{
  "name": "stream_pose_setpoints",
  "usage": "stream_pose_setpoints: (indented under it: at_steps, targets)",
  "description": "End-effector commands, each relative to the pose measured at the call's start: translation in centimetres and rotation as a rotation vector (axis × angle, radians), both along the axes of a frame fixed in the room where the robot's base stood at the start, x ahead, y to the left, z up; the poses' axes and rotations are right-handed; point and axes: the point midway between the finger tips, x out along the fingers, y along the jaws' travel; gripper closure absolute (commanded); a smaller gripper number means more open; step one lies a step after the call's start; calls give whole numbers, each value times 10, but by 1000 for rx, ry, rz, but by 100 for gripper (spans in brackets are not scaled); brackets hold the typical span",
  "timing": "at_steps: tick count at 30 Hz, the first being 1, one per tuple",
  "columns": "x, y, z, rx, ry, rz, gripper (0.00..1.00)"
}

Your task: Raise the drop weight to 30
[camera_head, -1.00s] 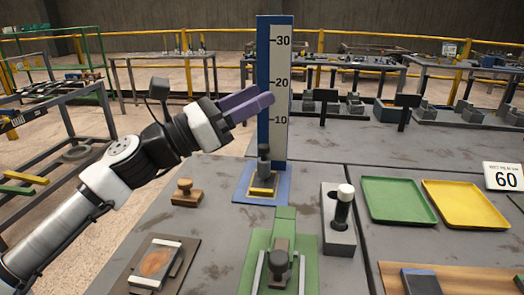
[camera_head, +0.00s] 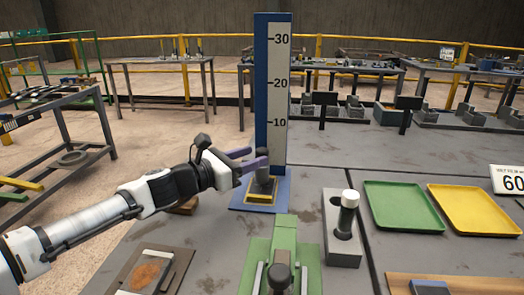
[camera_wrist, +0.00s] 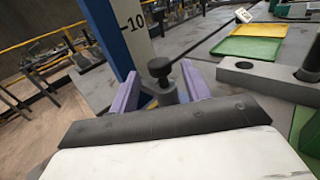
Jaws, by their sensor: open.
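The drop weight is a dark grey cylinder with a knob on top (camera_head: 263,183), low at the foot of the tall scale. It also shows in the wrist view (camera_wrist: 161,74). The scale post (camera_head: 278,88) is blue with a pale strip marked 10, 20 and 30, standing on a blue base with a yellow-edged pad (camera_head: 260,198). My gripper (camera_head: 257,157) has purple fingers, open, one on each side of the weight in the wrist view (camera_wrist: 160,88). Whether the fingers touch the weight cannot be told. The weight sits well below the 10 mark.
A green fixture (camera_head: 285,240) stands in front of the scale. A grey block with a white-topped dark pin (camera_head: 343,235) is to its right. Green (camera_head: 402,205) and yellow (camera_head: 473,208) trays lie further right. A wooden stamp is partly behind my arm.

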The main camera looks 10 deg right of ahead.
Motion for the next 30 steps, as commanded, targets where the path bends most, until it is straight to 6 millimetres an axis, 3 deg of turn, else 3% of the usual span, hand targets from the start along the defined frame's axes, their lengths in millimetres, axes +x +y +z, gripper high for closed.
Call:
stream_pose_setpoints:
  at_steps: [6,19,30]
  targets:
    - [11,-29,1,-1,1,-2,52]
    - [15,-36,0,0,1,0,54]
    - [15,-36,0,-1,0,0,100]
